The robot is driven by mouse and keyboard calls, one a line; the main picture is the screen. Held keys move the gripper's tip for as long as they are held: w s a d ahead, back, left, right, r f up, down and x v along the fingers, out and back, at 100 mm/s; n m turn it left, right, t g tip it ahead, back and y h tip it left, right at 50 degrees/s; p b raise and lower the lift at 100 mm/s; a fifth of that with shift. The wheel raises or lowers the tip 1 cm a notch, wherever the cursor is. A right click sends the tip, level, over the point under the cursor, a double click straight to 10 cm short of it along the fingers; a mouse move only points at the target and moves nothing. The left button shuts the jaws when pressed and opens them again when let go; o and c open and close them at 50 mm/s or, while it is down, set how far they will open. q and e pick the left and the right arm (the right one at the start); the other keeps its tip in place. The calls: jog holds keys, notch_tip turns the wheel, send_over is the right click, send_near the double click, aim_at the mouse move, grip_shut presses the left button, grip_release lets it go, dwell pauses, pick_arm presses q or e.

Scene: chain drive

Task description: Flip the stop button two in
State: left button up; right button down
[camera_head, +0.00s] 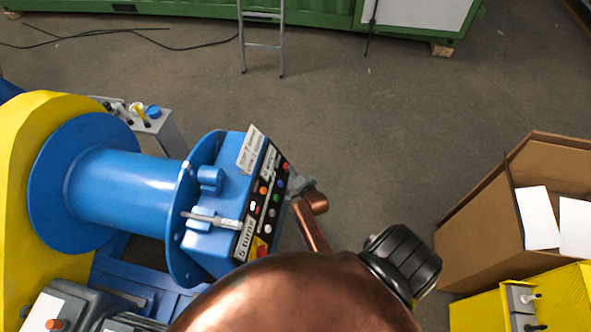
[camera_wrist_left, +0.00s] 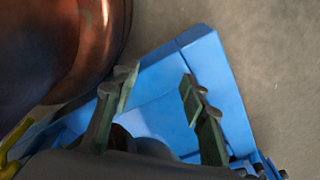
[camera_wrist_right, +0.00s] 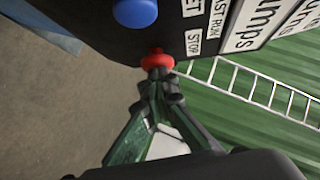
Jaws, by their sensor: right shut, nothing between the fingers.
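A red button (camera_wrist_right: 157,60) sits at the edge of a dark panel (camera_wrist_right: 90,22) beside a label reading STOP in the right wrist view. In the head view, a red button (camera_head: 285,167) shows at the panel's upper end. My right gripper (camera_wrist_right: 160,78) is shut and empty, its tips at the red button; I cannot tell whether they touch it. In the head view, the right gripper (camera_head: 302,184) is beside the panel's upper end. My left gripper (camera_wrist_left: 158,80) is open, with a blue surface (camera_wrist_left: 165,95) beyond its fingers.
A blue button (camera_wrist_right: 135,12) is close to the red one. More buttons line the blue box (camera_head: 213,240) next to a blue drum (camera_head: 125,190). A cardboard box (camera_head: 480,225) stands at the right. A ladder (camera_head: 262,45) stands at the back. The middle floor is clear.

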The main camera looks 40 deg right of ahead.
jog(key=shift+w+a, duration=0.25)
jog(key=shift+a, duration=0.3)
jog(key=s+r+p, duration=0.4)
jog(key=s+r, duration=0.2)
jog(key=s, duration=0.6)
jog(key=shift+d, duration=0.25)
